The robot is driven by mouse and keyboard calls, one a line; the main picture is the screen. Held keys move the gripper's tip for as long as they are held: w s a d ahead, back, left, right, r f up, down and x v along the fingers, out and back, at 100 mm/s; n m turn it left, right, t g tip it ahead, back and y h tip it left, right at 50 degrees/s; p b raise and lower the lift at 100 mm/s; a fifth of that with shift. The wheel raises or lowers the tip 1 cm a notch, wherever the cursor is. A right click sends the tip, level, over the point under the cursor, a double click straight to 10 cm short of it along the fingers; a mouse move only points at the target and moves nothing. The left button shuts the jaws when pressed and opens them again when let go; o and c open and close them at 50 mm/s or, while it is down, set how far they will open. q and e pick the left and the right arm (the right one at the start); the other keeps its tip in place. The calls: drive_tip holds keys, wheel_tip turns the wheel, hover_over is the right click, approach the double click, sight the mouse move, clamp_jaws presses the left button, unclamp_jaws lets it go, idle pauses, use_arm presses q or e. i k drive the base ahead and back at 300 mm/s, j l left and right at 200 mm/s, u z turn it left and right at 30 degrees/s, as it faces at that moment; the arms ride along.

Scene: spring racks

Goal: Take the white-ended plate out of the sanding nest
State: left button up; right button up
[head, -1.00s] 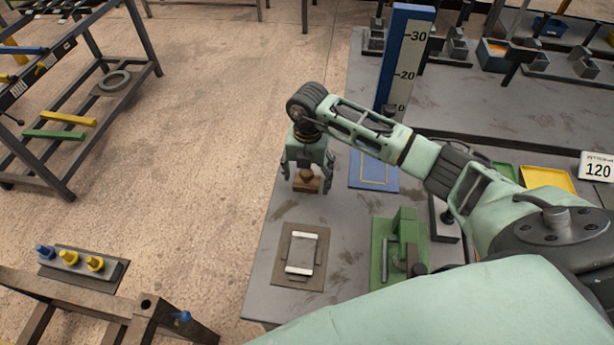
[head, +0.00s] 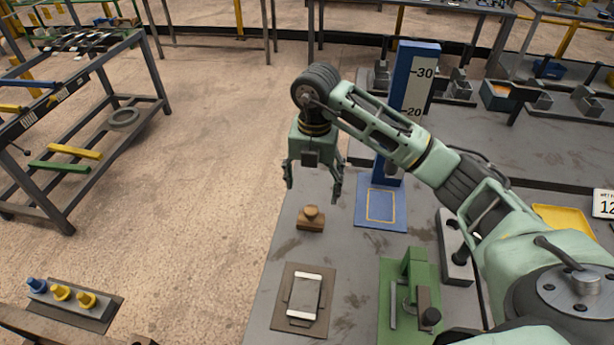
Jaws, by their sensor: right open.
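The white-ended plate (head: 304,298) lies flat in the sanding nest (head: 287,322), a dark brown-grey base near the table's left edge. Its two ends are white and its middle is grey. My right gripper (head: 313,191) hangs open and empty, fingers pointing down, farther back than the nest. A brown wooden block with a knob (head: 311,221) sits on the table below the gripper, apart from its fingers. My left gripper is not in view.
A green fixture (head: 408,300) stands right of the nest. A blue stand with a height scale (head: 411,85) rises behind, over a blue base (head: 381,208). A yellow tray (head: 560,222) is at the right. The table between block and nest is clear.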

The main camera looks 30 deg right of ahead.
sight(304, 297)
drive_tip(key=k+j, duration=0.5)
drive_tip(key=k, duration=0.15)
drive_tip(key=k+j, duration=0.5)
drive_tip(key=k, duration=0.2)
